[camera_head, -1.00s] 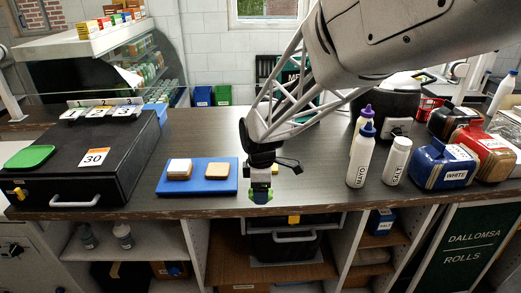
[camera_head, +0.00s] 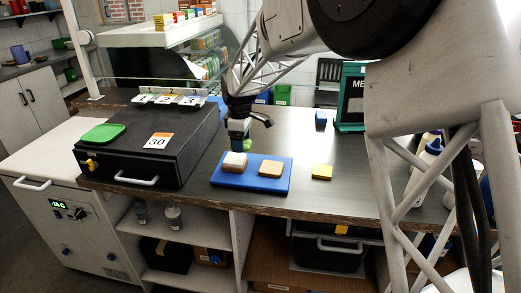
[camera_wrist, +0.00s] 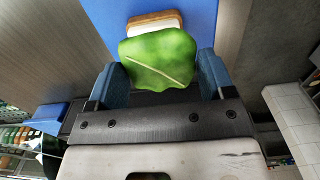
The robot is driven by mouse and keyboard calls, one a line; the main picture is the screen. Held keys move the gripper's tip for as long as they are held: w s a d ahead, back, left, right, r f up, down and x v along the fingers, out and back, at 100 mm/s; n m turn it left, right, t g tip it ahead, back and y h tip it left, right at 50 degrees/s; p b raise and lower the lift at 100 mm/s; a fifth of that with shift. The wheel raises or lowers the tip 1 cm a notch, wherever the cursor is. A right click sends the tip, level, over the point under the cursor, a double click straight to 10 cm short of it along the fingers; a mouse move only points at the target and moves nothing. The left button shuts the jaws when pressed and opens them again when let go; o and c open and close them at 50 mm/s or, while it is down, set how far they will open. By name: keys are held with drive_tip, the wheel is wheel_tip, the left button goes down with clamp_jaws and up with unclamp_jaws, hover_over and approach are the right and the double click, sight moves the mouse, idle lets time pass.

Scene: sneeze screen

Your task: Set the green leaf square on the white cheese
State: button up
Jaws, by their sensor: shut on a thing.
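The green leaf (camera_wrist: 160,58) is held between the two blue fingers of my gripper (camera_head: 242,143). In the head view the leaf (camera_head: 247,146) shows as a small green patch at the fingertips. The white cheese (camera_head: 234,161) lies on a slice of bread at the left of the blue board (camera_head: 282,184). My gripper is just behind and above the cheese in the head view. In the wrist view the leaf covers part of the cheese (camera_wrist: 155,27); whether they touch, I cannot tell.
A second bread slice (camera_head: 270,167) lies on the board's right part. A yellow square (camera_head: 321,171) lies on the counter right of the board.

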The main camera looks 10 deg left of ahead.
sight(235, 158)
drive_tip(key=shift+w+a+r, duration=0.1)
drive_tip(key=shift+w+a, duration=0.15)
drive_tip(key=shift+a, duration=0.5)
drive_tip(key=shift+w+a, duration=0.25)
drive_tip(key=shift+a, duration=0.45)
drive_tip(key=shift+f, duration=0.2)
drive_tip(key=shift+f, duration=2.15)
drive_tip(key=shift+f, duration=0.7)
drive_tip(key=o, duration=0.9)
drive_tip(key=shift+r, duration=0.15)
drive_tip(key=shift+r, duration=3.8)
drive_tip(key=shift+d, duration=0.1)
